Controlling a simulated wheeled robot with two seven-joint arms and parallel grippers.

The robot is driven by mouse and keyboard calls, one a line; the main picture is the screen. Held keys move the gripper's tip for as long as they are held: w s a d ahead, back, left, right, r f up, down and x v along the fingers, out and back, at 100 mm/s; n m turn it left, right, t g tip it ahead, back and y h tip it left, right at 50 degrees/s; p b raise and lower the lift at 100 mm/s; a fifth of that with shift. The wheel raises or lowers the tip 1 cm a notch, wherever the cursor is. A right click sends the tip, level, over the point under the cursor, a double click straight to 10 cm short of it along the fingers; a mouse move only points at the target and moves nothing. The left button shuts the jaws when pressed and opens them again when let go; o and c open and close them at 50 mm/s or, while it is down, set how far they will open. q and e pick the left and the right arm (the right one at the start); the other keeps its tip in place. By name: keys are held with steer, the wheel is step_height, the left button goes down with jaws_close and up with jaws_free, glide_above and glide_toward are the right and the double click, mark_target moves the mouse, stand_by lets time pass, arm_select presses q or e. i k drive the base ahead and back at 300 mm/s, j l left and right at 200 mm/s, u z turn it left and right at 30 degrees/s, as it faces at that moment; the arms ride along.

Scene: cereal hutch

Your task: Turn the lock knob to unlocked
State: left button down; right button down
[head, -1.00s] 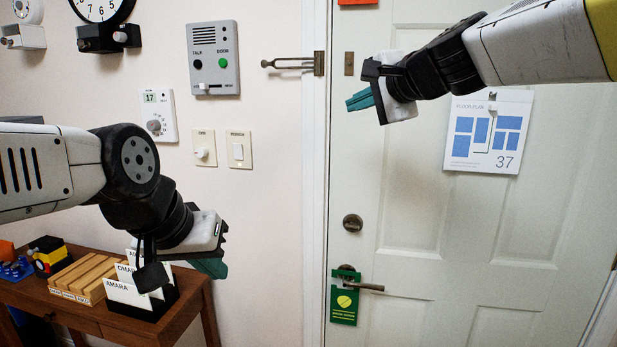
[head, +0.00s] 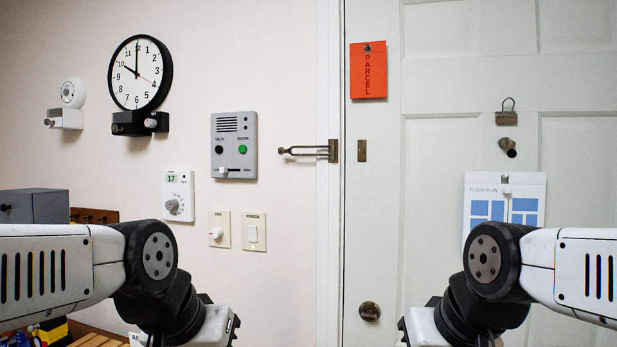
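The lock knob (head: 370,311) is a small round dark-metal knob on the white door (head: 400,240), low in the head view near the door's left edge. Its turn position is too small to read. My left gripper (head: 217,328) is at the bottom edge, in front of the wall and left of the knob. My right gripper (head: 420,328) is at the bottom edge, just right of the knob in the picture and apart from it. Only the white housings of both grippers show. Their fingers are cut off below the frame.
A swing-bar latch (head: 318,151) sticks out by the door frame. A red parcel tag (head: 368,72), a peephole (head: 508,146) and a floor plan (head: 482,190) are on the door. An intercom (head: 234,145), thermostat (head: 178,196), switches (head: 254,232) and clock (head: 140,72) are on the wall.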

mark_target(369, 315)
steer(key=z, duration=1.2)
steer(key=u, duration=0.8)
steer(key=k+j, duration=0.1)
steer(key=j, duration=0.35)
steer(key=j+z, duration=0.1)
steer(key=j, duration=0.35)
steer(key=k+j, duration=0.2)
steer(key=j, duration=0.25)
